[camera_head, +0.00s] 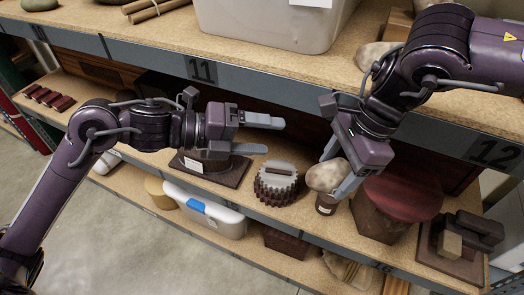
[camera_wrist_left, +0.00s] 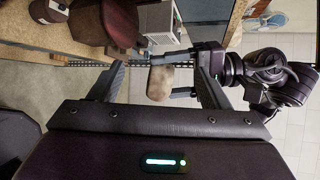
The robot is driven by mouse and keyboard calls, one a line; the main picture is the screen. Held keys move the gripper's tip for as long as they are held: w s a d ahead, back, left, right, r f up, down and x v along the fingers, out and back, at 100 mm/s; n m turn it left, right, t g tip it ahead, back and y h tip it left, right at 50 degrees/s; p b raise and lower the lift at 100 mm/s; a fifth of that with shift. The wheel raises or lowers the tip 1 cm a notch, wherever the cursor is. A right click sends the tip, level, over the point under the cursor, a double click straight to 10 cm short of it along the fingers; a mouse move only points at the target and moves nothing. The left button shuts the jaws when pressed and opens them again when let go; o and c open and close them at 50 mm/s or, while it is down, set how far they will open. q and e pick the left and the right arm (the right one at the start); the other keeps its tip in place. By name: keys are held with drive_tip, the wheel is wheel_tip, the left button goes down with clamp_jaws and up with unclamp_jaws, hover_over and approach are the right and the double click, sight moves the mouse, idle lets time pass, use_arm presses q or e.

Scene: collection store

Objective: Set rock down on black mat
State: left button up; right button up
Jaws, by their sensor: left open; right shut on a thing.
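A beige, rounded rock (camera_head: 325,176) is between the fingers of my right gripper (camera_head: 333,176), which is shut on it. The rock appears just above a small dark brown labelled cylinder (camera_head: 326,204); I cannot tell whether they touch. The rock also shows in the left wrist view (camera_wrist_left: 160,83), beyond my open left fingers. My left gripper (camera_head: 272,136) is open and empty, left of the rock, above the middle shelf. A dark flat slab (camera_head: 232,174) with a white label lies below it, partly hidden; I cannot tell whether it is the black mat.
A grey gear-like stack (camera_head: 276,183) stands left of the rock. The upper shelf edge (camera_head: 265,80) runs behind my grippers. Another pale rock (camera_head: 372,56) lies on the upper shelf.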

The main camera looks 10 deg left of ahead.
sight(321, 166)
use_arm(q)
drive_tip(key=s+d+r+m+g, duration=0.1)
drive_tip(key=s+d+m, duration=0.15)
drive_tip(key=s, duration=0.25)
drive_tip(key=shift+m+y, duration=0.35)
drive_tip(key=shift+y, duration=0.05)
drive_tip(key=x, duration=1.1)
drive_tip(key=shift+f, duration=0.15)
drive_tip(key=c, duration=1.4)
drive_tip(key=shift+c, duration=0.6)
use_arm(e)
drive_tip(key=o, duration=1.5)
